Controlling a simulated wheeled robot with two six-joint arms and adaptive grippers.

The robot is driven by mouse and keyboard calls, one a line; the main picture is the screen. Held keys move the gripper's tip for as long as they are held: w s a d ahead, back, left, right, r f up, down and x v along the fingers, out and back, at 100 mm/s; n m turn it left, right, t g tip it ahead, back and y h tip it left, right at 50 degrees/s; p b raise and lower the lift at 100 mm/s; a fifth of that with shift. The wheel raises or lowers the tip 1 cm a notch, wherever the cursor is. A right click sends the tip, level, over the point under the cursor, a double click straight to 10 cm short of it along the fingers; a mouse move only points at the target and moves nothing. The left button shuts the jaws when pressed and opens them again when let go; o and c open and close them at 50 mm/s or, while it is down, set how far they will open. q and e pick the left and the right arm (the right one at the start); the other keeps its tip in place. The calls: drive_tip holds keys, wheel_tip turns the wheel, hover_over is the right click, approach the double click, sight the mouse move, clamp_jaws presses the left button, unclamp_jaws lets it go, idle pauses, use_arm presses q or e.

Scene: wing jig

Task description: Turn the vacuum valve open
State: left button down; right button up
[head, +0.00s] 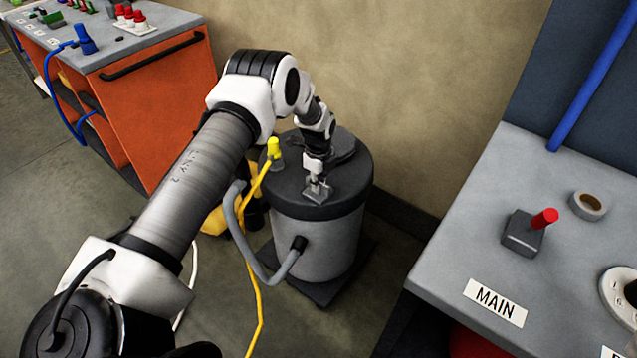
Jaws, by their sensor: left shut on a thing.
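My left gripper (317,188) points down at the dark lid (285,192) of a grey vacuum drum (318,240). It is shut on a small part at the lid, which its fingers mostly hide, so I cannot tell its shape or turn. On the right-hand bench, a dark grey box (522,233) carries a lever with a red grip (545,217), tilted up to the right. A label reading MAIN (495,302) lies in front of it. I cannot tell from the picture which part is the vacuum valve. My right gripper is not in view.
A grey hose (262,272) loops from the drum's side. A yellow cable with a yellow plug (273,148) rises beside the lid. The grey bench (460,235) holds a tape roll (588,205). An orange cabinet (165,95) stands at the left; a wall is behind the drum.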

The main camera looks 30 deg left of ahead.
use_arm(q)
drive_tip(key=shift+f+n, duration=0.1)
drive_tip(key=shift+n, duration=0.2)
drive_tip(key=shift+n+b, duration=0.65)
drive_tip(key=shift+n, duration=0.55)
drive_tip(key=n, duration=0.4)
drive_tip(key=shift+n+b, duration=0.3)
drive_tip(key=shift+b, duration=0.05)
drive_tip(key=n, duration=1)
drive_tip(key=shift+s+n, duration=0.1)
drive_tip(key=shift+n, duration=0.2)
drive_tip(key=c, duration=1.1)
unclamp_jaws()
drive_tip(key=shift+c, duration=0.2)
